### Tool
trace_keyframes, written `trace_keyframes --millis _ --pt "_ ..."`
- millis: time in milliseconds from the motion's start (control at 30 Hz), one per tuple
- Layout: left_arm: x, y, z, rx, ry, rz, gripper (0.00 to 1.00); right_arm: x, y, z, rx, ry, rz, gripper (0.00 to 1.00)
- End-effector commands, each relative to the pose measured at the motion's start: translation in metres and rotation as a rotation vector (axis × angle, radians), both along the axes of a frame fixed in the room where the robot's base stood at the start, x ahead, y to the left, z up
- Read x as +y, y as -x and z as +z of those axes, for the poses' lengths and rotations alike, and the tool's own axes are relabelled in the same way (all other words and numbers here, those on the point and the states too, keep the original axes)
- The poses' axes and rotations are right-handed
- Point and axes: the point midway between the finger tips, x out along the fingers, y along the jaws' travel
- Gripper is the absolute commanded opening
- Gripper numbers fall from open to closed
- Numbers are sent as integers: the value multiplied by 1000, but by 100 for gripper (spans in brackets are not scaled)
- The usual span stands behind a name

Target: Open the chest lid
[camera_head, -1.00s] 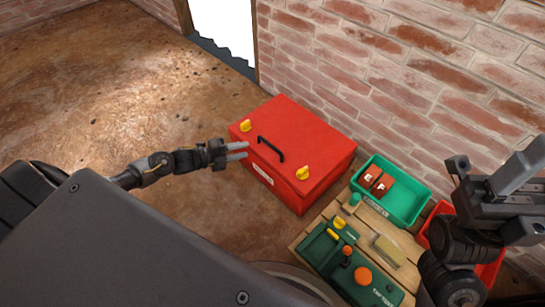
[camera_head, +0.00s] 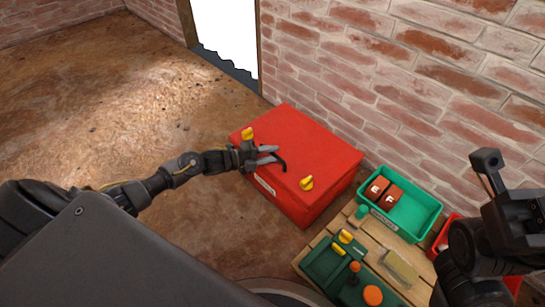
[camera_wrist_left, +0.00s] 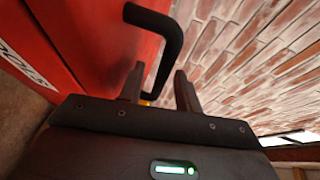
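The red chest (camera_head: 318,150) stands on the floor against the brick wall with its lid down. Its black handle (camera_head: 281,163) is on the lid near the front edge, between two yellow latches (camera_head: 247,133) and (camera_head: 307,183). My left gripper (camera_head: 271,155) is at the handle, its fingers apart. In the left wrist view the fingers (camera_wrist_left: 160,88) are open and the black handle (camera_wrist_left: 172,35) rises just beyond them; I cannot tell whether they touch. My right gripper (camera_head: 484,175) is at the right, above the bins, and seems to hold nothing.
A red bin (camera_head: 446,235) is partly hidden by my right arm. Floor left of the chest is clear.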

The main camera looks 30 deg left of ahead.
Motion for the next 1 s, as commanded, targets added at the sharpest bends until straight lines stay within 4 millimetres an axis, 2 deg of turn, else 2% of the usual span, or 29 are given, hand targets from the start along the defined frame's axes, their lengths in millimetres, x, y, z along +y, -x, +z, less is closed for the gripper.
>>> trace_keyframes --millis 133,433,700,1000 --pt "-6 -7 -3 1 -1 1 34 1 2 1 -13 1 5 52" --pt "-7 -8 -2 1 -1 1 34 2 2 2 -13 1 6 52" --pt "-7 -8 -2 1 -1 1 0 2 2 2 -14 0 5 52" --pt "-7 -8 -1 2 -1 1 0 2 2 3 -14 0 5 52"
